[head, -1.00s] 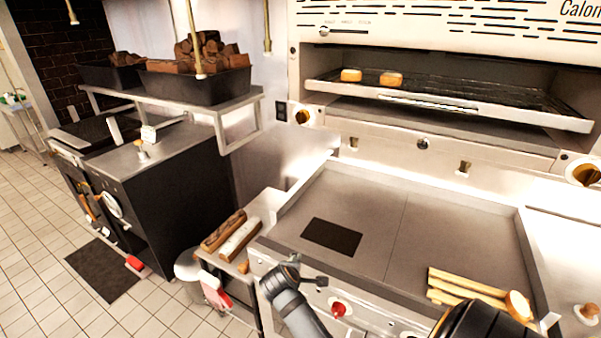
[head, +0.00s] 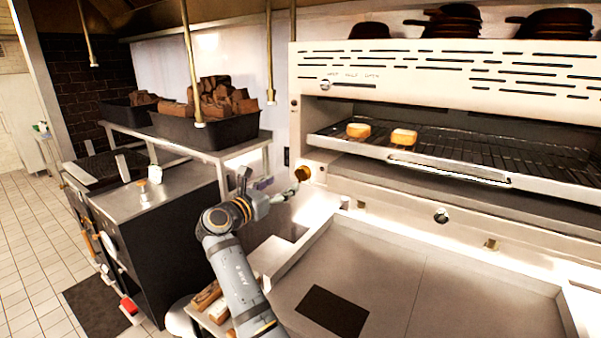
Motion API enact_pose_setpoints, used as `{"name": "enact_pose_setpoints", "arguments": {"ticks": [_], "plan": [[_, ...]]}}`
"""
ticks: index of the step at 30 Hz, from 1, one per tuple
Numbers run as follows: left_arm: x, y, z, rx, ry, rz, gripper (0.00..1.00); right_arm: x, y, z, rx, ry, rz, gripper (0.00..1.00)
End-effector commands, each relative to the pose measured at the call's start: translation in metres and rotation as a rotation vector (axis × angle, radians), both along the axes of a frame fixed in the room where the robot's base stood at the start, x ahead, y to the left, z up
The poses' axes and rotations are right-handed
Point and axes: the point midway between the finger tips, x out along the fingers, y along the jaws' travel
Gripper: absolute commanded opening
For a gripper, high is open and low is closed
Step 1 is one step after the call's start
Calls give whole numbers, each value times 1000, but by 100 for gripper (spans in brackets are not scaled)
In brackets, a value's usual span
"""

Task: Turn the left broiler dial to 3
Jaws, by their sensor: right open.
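The left broiler dial (head: 303,173) is a round brass-coloured knob on the steel front, at the lower left of the broiler (head: 450,85). Its pointer and numbers are too small to read. My right gripper (head: 276,187) is open and empty, just left of and slightly below the dial. One finger reaches close to the knob; I cannot tell whether it touches. My left gripper is out of view.
Two bread pieces (head: 403,137) sit on the broiler's pulled-out rack (head: 480,165), right of the dial. A shelf (head: 250,140) carrying a black bin of wood (head: 215,125) stands left of the arm.

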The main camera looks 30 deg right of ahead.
Motion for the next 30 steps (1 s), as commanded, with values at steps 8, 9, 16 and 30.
{"name": "enact_pose_setpoints", "arguments": {"ticks": [8,9,16,30], "plan": [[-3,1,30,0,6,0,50,22,-57,6,-3,1,-3,68],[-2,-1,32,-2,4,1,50,24,-63,6,-2,0,-4,68],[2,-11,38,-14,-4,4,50,33,-83,2,0,-1,-1,68],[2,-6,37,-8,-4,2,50,34,-84,1,2,-2,-1,40]]}}
